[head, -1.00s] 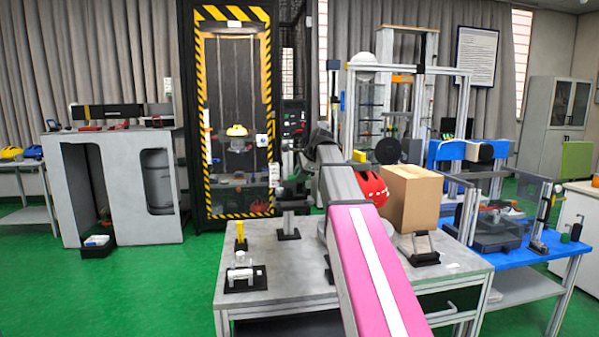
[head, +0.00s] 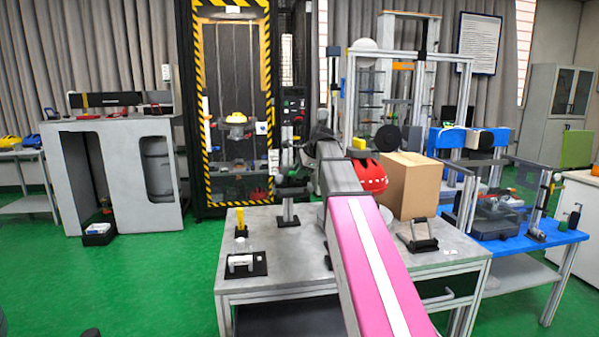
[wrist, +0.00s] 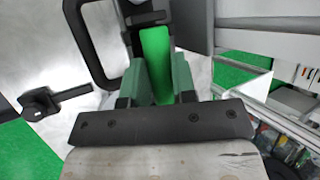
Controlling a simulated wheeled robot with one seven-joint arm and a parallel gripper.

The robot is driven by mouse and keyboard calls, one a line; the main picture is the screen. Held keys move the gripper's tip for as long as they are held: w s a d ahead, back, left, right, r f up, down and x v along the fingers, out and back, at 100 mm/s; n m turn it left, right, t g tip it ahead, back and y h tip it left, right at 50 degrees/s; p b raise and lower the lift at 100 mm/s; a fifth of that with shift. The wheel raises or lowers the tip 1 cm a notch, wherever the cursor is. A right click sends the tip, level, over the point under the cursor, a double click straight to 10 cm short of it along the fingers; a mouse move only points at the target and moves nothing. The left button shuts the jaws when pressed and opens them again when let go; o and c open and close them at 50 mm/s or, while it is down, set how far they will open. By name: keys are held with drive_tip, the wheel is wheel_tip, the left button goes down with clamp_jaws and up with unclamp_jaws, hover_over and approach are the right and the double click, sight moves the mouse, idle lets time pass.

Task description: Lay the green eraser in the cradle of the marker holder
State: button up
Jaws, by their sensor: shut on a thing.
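In the wrist view the bright green eraser (wrist: 156,62) stands lengthwise between the two dull green fingers of my gripper (wrist: 158,78). The gripper is shut on it, and its far end reaches a black bracket (wrist: 146,18). I cannot tell whether the eraser touches this bracket. In the head view my arm hides the eraser and the fingers. I cannot identify the marker holder for certain. One candidate is the white and black stand (head: 246,264) at the grey table's front left; another is the black tilted cradle-like stand (head: 418,235) at right.
The grey table (head: 290,262) carries a cardboard box (head: 410,185), a red helmet (head: 369,175), a yellow item (head: 241,226) and a post on a black base (head: 288,220). The striped drop tower (head: 237,100) stands behind. A blue table (head: 520,248) adjoins at right. Green floor is open at left.

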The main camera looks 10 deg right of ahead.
drive_tip(key=o, duration=0.9)
drive_tip(key=v, duration=1)
drive_tip(key=shift+s+d+r, duration=0.2)
drive_tip(key=shift+s+r, duration=0.05)
drive_tip(key=shift+r, duration=0.05)
